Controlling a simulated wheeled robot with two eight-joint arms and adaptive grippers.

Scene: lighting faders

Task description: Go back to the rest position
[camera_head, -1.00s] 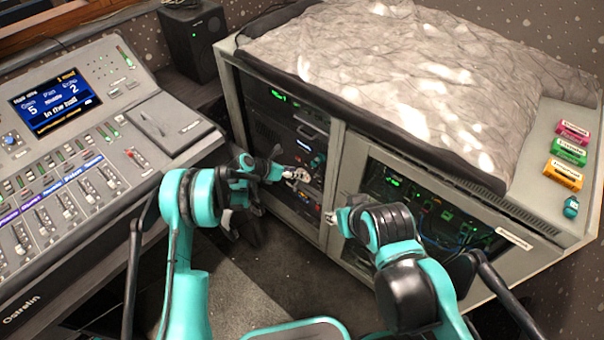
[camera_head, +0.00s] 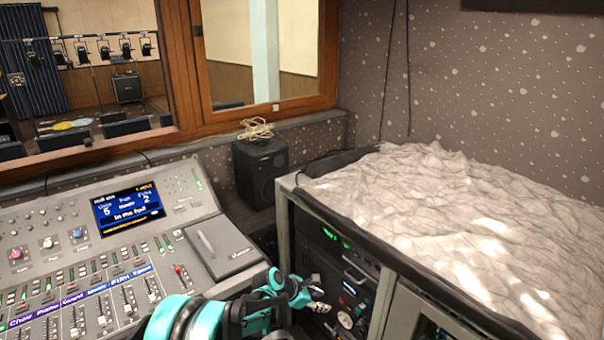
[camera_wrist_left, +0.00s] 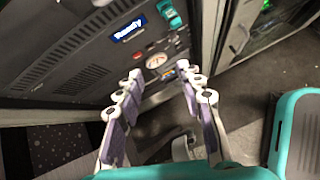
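My left gripper (camera_head: 319,299) is low in the head view, between the lighting console and the equipment rack. In the left wrist view its two fingers (camera_wrist_left: 162,82) stand apart with nothing between them, in front of the rack's dark panel. My left arm comes in at the bottom of the head view, in front of the console's right corner. My right arm and gripper are not in the head view.
The console (camera_head: 225,236) with faders and a lit screen (camera_head: 128,205) is at left. The rack (camera_head: 345,262) carries a crumpled grey cover (camera_head: 430,200). A black speaker (camera_head: 260,170) stands behind. The wrist view shows a rack label (camera_wrist_left: 127,29) and bare floor.

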